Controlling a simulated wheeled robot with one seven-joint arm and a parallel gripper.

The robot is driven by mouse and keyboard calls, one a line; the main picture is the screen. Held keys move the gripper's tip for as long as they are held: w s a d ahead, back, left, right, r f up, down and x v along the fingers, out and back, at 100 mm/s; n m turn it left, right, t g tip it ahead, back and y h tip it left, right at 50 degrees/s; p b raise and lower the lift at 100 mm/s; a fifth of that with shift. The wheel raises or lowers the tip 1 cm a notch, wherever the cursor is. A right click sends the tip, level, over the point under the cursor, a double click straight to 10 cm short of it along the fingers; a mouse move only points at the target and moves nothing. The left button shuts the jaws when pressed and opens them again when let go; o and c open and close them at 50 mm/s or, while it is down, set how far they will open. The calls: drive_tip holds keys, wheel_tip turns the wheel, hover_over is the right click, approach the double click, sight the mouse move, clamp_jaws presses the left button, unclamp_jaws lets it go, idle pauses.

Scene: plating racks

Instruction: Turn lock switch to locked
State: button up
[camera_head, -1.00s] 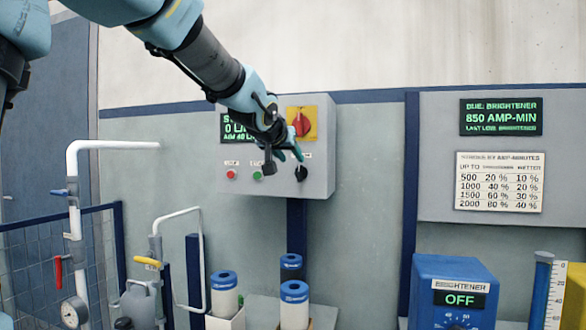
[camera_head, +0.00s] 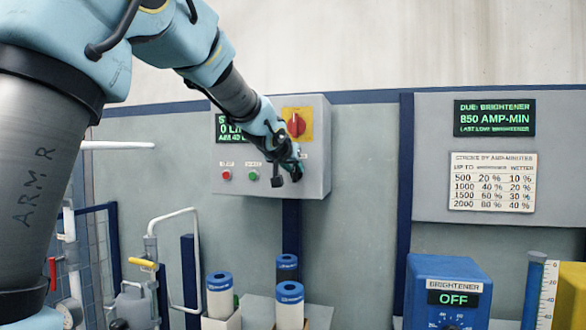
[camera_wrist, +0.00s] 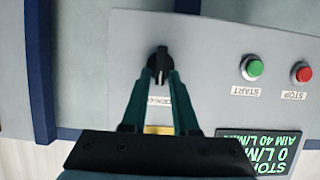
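A black rotary knob (camera_wrist: 160,62) is on the grey control box (camera_wrist: 220,35); I take it for the lock switch. Its grip points down in the wrist view, toward a label (camera_wrist: 158,101) partly hidden between my fingers. My gripper (camera_wrist: 160,76) has its two green fingers apart, one on each side of the knob's grip. The tips are at or very near the knob; contact is not clear. In the head view, my gripper (camera_head: 291,170) covers most of the knob.
A red rotary handle (camera_head: 296,124) on a yellow plate sits just above on the box. Green START (camera_wrist: 253,67) and red STOP (camera_wrist: 301,72) buttons and a display (camera_wrist: 265,150) are beside the knob. Blue-topped cylinders (camera_head: 290,292) stand below.

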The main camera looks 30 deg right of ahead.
clamp_jaws()
